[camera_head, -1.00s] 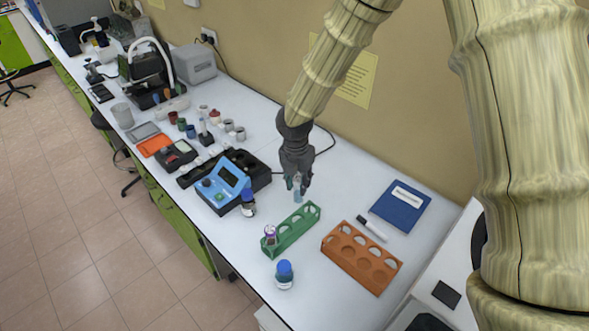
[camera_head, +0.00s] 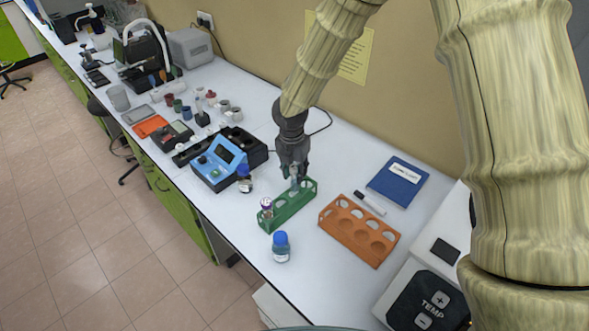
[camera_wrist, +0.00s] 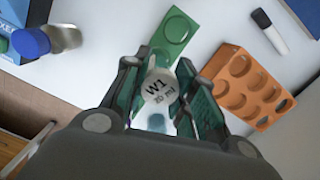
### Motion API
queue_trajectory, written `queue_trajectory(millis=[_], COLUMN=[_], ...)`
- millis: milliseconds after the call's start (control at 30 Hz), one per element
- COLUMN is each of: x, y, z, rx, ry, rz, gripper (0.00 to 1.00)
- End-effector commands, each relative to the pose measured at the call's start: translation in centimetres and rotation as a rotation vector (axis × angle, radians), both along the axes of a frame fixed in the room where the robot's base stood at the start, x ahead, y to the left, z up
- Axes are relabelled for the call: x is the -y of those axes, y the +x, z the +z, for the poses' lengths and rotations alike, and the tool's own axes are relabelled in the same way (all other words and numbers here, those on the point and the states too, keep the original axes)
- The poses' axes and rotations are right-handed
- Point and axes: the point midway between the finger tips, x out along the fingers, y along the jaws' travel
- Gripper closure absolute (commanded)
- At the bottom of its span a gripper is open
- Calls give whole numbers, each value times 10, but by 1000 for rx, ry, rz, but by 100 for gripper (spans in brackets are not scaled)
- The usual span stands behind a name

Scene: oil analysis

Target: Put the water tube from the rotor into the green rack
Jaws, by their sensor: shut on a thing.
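My gripper (camera_head: 294,174) is shut on the water tube, whose white cap (camera_wrist: 159,88) reads "W1 20 ml" in the wrist view. In the head view the tube (camera_head: 295,184) hangs roughly upright at the far end of the green rack (camera_head: 288,211). I cannot tell whether its lower end is inside a hole. In the wrist view the rack (camera_wrist: 178,28) extends away beyond the fingers. A purple-topped tube (camera_head: 266,206) stands in the rack's near end. I cannot clearly make out the rotor.
An orange rack (camera_head: 360,231) with empty holes is right of the green one. A marker (camera_head: 370,203) and blue book (camera_head: 398,181) lie at right.

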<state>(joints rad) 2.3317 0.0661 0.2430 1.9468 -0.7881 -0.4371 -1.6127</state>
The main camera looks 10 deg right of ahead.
Motion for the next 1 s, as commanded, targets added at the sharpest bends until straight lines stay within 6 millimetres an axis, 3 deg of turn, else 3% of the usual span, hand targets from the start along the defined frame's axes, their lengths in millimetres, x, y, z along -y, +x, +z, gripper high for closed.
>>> queue_trajectory(millis=[333, 633, 967, 1000], x=[0, 0, 0, 0], y=[4, 5, 5, 5], z=[-35, -49, -51, -51], rx=[-6, -5, -6, -6], ry=[0, 0, -1, -1], rz=[0, 0, 0, 0], gripper=[91, 91, 91, 70])
